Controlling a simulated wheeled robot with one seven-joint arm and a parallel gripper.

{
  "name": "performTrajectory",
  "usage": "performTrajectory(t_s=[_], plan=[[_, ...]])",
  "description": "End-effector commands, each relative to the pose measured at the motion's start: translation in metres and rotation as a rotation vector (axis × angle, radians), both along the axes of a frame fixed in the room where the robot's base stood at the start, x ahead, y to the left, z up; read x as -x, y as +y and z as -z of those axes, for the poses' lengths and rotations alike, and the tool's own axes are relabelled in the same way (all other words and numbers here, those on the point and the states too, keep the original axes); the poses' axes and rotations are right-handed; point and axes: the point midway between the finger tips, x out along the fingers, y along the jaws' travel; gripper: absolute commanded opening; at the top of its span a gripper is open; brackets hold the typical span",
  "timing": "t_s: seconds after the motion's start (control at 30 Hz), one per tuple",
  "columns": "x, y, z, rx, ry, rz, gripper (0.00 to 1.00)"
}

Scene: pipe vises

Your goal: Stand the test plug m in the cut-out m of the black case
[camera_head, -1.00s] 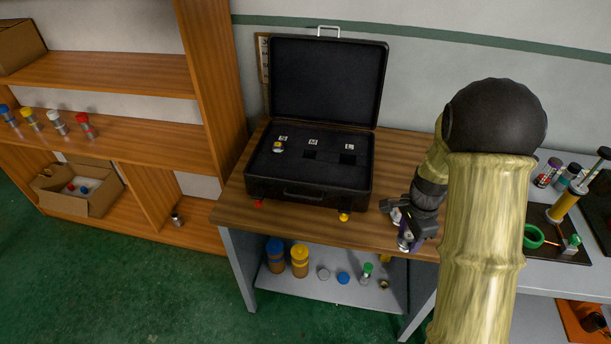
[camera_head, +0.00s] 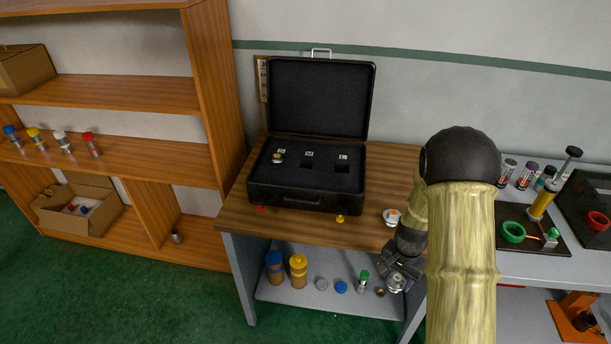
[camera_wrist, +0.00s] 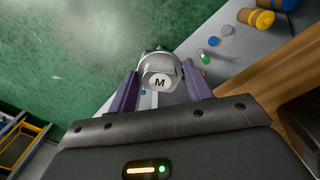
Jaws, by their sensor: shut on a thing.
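The black case (camera_head: 262,192) stands open on the wooden table, its lid tilted up behind. Its foam has three labelled places in a row. The left one holds a plug with a yellowish top (camera_head: 278,158). The middle cut-out, m (camera_head: 310,165), and the right one look empty and dark. My gripper (camera_wrist: 160,88) is shut on the test plug m (camera_wrist: 160,80), a grey metal piece whose end face shows an "M". In the head view the plug (camera_head: 396,284) hangs at my gripper (camera_head: 399,274), in front of the table's front edge, right of and nearer than the case.
A small white piece with an orange top (camera_head: 392,217) sits on the table near my wrist. Several jars and caps stand on the lower shelf (camera_head: 315,290). A grey bench at right carries a dark tray (camera_head: 530,250) with tools. A wooden shelf unit (camera_head: 110,172) stands at left.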

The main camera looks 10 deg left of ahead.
Motion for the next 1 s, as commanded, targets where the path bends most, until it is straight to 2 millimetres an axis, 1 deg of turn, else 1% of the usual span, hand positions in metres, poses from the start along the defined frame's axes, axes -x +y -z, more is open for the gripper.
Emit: performTrajectory(t_s=[0.03,0.17,0.3,0.43,0.57,1.0], plan=[[0.001,0.000,0.008,0.000,0.003,-0.047,0.21],[0.002,0.001,0.029,-0.002,0.006,-0.200,0.21],[0.005,0.002,0.056,-0.008,0.007,-0.401,0.21],[0.007,0.003,0.073,-0.012,0.005,-0.530,0.21],[0.007,0.004,0.077,-0.012,0.001,-0.577,0.21],[0.007,0.002,0.077,-0.012,0.002,-0.572,0.21]])
